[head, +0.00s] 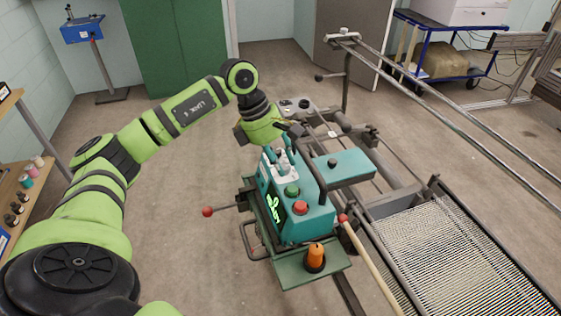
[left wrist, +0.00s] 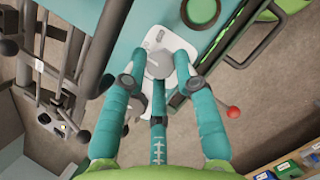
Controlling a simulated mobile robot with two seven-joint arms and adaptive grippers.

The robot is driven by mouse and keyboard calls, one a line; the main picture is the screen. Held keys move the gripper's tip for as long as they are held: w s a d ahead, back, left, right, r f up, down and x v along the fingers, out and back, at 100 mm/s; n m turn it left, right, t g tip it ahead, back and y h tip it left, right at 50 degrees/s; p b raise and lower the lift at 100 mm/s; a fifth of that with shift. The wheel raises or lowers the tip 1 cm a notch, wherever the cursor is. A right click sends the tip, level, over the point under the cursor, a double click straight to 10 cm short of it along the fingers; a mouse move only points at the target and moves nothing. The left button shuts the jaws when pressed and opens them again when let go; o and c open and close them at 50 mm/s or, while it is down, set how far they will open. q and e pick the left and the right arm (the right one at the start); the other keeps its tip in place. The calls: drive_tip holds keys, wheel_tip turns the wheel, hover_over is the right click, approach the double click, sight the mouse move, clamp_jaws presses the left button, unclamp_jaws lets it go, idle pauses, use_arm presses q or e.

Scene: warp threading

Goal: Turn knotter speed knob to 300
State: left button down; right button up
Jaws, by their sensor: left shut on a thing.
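The knotter (head: 316,225) is a teal box on the weaving frame, with a lit green display (head: 272,207) on its side. The speed knob (left wrist: 159,66) is a round grey knob on a white plate (left wrist: 156,40) in the left wrist view. My left gripper (head: 281,162) is over the top of the knotter, and its teal fingers reach down to the plate. In the left wrist view my left gripper (left wrist: 157,68) is shut around the knob, with fingers on both sides. The display's reading is too small to tell. My right gripper is not in view.
A green button (head: 292,190) and a red button (head: 300,208) sit close to my left gripper. An orange cone (head: 316,255) stands on the green tray in front. A red-tipped lever (head: 207,212) sticks out left. Open floor lies left of the machine.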

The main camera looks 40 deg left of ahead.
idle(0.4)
use_arm(q)
drive_tip(key=c, duration=1)
unclamp_jaws()
drive_tip(key=v, duration=1.2)
